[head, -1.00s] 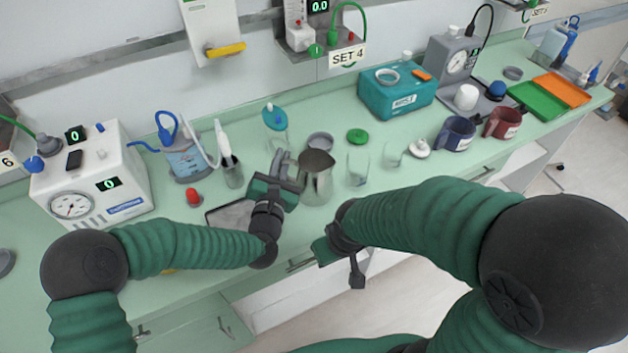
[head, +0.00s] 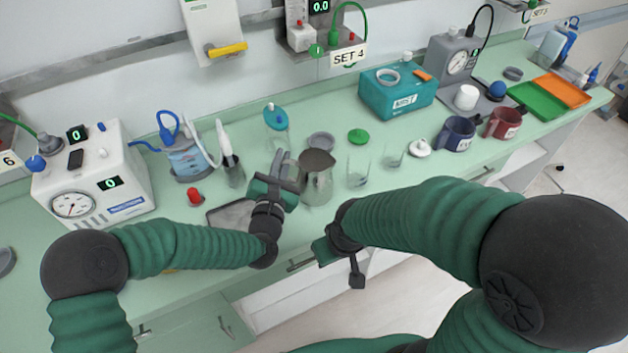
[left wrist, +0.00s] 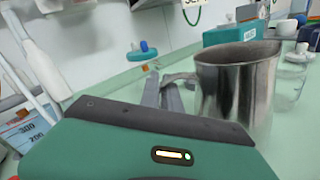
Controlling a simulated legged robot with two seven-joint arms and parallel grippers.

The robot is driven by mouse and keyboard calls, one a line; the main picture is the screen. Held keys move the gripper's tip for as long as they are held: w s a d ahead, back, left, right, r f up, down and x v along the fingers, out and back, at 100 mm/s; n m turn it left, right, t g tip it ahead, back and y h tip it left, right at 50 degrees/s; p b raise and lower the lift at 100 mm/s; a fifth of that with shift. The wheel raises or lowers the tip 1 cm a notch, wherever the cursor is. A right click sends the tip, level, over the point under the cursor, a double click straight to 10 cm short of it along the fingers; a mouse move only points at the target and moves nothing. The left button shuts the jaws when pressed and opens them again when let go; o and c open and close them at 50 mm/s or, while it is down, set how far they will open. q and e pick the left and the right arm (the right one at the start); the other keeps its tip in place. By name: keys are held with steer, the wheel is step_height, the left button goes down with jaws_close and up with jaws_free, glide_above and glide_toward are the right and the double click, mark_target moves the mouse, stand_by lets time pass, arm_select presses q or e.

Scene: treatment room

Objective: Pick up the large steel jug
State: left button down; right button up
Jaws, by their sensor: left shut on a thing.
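The large steel jug (head: 317,181) stands upright on the green counter, with its handle toward my left gripper. In the left wrist view the jug (left wrist: 238,88) fills the right of centre, and its handle (left wrist: 180,77) reaches left to the fingers. My left gripper (head: 280,163) is shut on the jug's handle; its fingers (left wrist: 165,95) also show in the left wrist view. The jug's base is hidden in the wrist view. My right gripper (head: 322,250) is by the counter's front edge, away from the jug; its fingers are not clear.
Glass beakers (head: 358,170) stand close right of the jug. A grey lid (head: 320,141) and a blue-topped bottle (head: 276,118) are behind it. A grey tray (head: 232,215) lies left, near the front edge. A teal box (head: 398,98) and mugs (head: 455,134) are farther right.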

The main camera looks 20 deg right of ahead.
arm_select(q)
steer(key=shift+r, duration=0.1)
stand_by(0.4)
steer(key=s+a+r, duration=0.5)
steer(key=s+a, duration=0.5)
steer(key=s, duration=0.1)
steer(key=shift+s+a+p, duration=0.3)
steer(key=shift+s+a, duration=0.05)
steer(key=shift+s, duration=0.05)
stand_by(0.4)
steer(key=shift+f, duration=0.15)
stand_by(1.8)
